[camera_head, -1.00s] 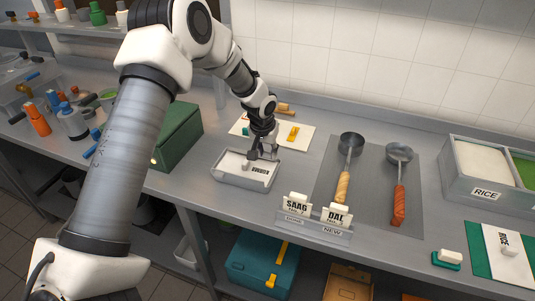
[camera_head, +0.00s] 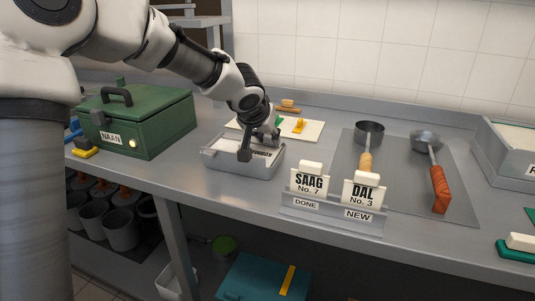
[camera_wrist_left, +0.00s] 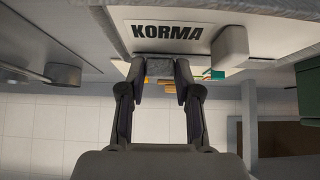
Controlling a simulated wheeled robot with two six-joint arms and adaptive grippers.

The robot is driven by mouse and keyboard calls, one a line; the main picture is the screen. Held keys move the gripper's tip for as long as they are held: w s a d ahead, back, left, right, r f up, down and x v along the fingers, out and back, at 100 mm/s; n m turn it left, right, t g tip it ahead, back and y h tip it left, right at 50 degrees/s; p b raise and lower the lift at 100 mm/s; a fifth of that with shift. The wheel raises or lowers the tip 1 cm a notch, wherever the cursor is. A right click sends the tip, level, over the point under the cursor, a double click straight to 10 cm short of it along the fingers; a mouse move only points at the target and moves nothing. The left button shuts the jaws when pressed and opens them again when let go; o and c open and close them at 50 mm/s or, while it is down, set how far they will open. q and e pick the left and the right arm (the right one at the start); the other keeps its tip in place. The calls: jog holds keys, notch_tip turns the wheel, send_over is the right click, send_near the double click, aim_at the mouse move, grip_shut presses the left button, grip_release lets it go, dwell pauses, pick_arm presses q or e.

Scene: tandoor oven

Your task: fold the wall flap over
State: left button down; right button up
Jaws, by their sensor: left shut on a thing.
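A shallow grey tray (camera_head: 243,168) with a white surface inside stands on the counter. My left gripper (camera_head: 246,154) reaches down over it, and its fingertips hide part of it. In the left wrist view the fingertips (camera_wrist_left: 160,70) are shut on a small grey piece (camera_wrist_left: 158,62) just below the KORMA label (camera_wrist_left: 167,31). The label is on a white plate (camera_wrist_left: 265,22), with a grey block (camera_wrist_left: 232,47) beside it. I cannot tell which part is the wall flap. My right gripper is not in view.
A green NAAN box (camera_head: 155,122) stands left of the tray. A white board (camera_head: 313,130) with a yellow item lies behind. The SAAG and DAL cards stand in a holder (camera_head: 330,218) at front right. Two ladles lie on a grey mat (camera_head: 400,160).

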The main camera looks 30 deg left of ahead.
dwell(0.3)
pick_arm(q)
jog(key=c, duration=0.8)
grip_release()
notch_tip(320, 180, up, 10)
jog(key=shift+f, duration=0.15)
